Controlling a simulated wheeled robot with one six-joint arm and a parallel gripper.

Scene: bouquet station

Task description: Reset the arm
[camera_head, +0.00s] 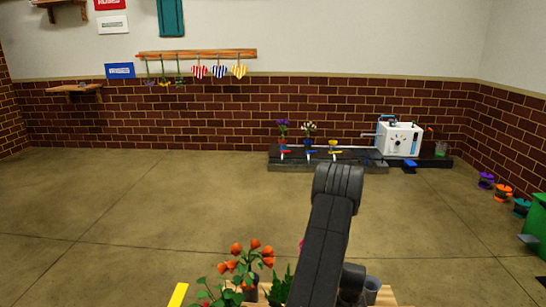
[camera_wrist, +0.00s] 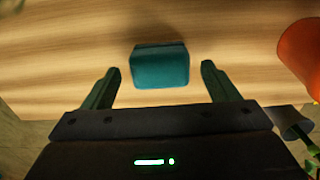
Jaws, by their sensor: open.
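My gripper (camera_wrist: 160,88) shows in the wrist view with its two fingers spread apart and nothing between their inner faces. A teal block-like object (camera_wrist: 160,68) is on a wooden surface (camera_wrist: 70,62), just beyond the fingertips and centred between them. I cannot tell how far below the fingers it is. In the head view my arm (camera_head: 325,235) rises at the lower middle and bends at the top. The gripper itself is hidden there.
An orange rounded object (camera_wrist: 302,55) is right of the gripper. A low dark platform (camera_head: 350,160) with flowers and a white machine (camera_head: 398,139) stands by the wall. Open floor lies between.

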